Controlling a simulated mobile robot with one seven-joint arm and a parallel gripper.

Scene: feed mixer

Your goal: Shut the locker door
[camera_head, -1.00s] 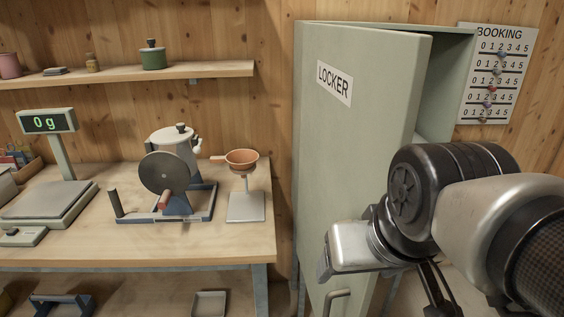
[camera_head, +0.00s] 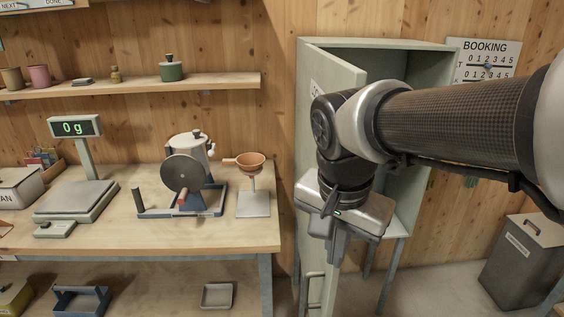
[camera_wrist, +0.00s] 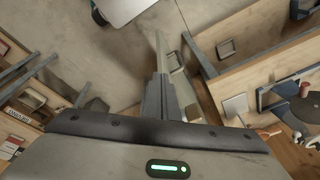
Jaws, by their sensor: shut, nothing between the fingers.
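The pale green locker door (camera_head: 337,72) stands open in the head view, hinged on the left side of the locker (camera_head: 408,45). Its outer face is partly hidden behind my arm. A bar handle (camera_head: 311,290) is low on the door. My gripper (camera_head: 334,262) points down in front of the door, above and just right of the handle. It is shut and empty. In the wrist view my shut gripper (camera_wrist: 160,42) reaches out beside a pale green strip, likely the door (camera_wrist: 180,72). I cannot tell whether they touch.
A grey bin (camera_head: 522,262) stands on the floor at right. A booking board (camera_head: 485,60) hangs behind my arm.

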